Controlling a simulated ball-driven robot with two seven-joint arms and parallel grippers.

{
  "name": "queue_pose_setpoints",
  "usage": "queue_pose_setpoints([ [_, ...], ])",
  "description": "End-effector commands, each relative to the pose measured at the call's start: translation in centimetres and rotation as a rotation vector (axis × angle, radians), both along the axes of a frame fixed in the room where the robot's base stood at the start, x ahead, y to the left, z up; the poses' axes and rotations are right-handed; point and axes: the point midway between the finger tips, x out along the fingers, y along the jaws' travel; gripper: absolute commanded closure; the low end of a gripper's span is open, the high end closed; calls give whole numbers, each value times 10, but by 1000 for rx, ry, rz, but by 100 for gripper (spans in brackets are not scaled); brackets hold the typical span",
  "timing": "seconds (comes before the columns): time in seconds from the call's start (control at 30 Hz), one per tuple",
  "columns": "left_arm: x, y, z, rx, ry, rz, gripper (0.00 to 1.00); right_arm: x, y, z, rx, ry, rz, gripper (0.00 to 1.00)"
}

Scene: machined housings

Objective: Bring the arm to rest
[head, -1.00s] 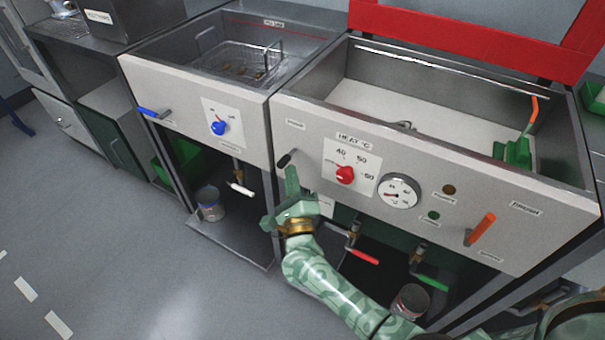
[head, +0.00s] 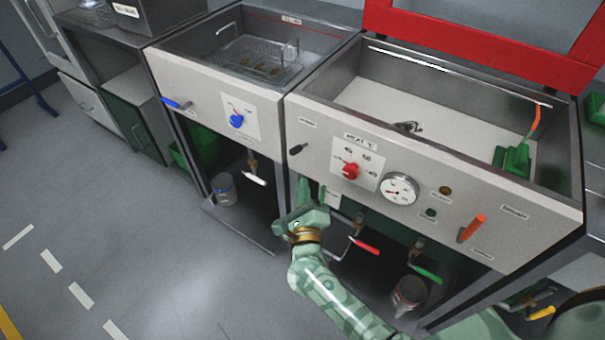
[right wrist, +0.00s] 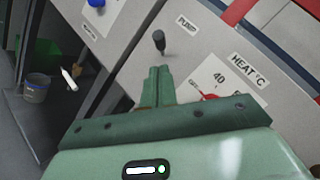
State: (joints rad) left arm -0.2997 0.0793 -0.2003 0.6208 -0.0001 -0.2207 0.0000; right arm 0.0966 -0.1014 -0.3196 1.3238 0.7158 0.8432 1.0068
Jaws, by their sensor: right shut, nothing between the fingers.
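My right gripper (head: 303,190) is shut and empty in front of the right washer's front panel (head: 455,165). In the head view its fingertips are a little below the black pump switch (head: 297,149), apart from it as far as I can tell. In the right wrist view the shut fingers (right wrist: 158,82) point up toward the same black switch (right wrist: 159,42), with a gap between. My right arm (head: 340,300) reaches up from the bottom right. My left gripper is not in view.
The panel carries a red heat knob (head: 350,171), a round gauge (head: 399,189) and an orange lever (head: 471,228). Below are a red-handled valve (head: 366,246), a green-handled valve (head: 427,273) and a can (head: 408,294). A basket (head: 258,58) is in the left tank. Floor at left is clear.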

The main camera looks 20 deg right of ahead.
Motion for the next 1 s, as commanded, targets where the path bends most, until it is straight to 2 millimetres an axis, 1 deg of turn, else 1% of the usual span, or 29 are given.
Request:
queue_pose_setpoints([
  [0.07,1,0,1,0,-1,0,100,-7,2,0,1,0,0,100],
  [0.17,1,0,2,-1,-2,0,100,-11,3,-1,1,-1,0,100],
  [0.67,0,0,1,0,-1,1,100,-11,3,-1,0,-1,1,100],
  [0.73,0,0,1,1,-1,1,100,-11,5,0,-30,7,17,100],
  [0.77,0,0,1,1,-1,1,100,-12,7,1,-58,14,32,100],
  [0.87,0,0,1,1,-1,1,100,-18,20,6,-255,62,137,100],
  [0.97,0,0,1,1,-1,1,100,-35,38,9,-620,141,300,100],
  [1.0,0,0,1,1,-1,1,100,-46,44,7,-800,180,373,100],
])
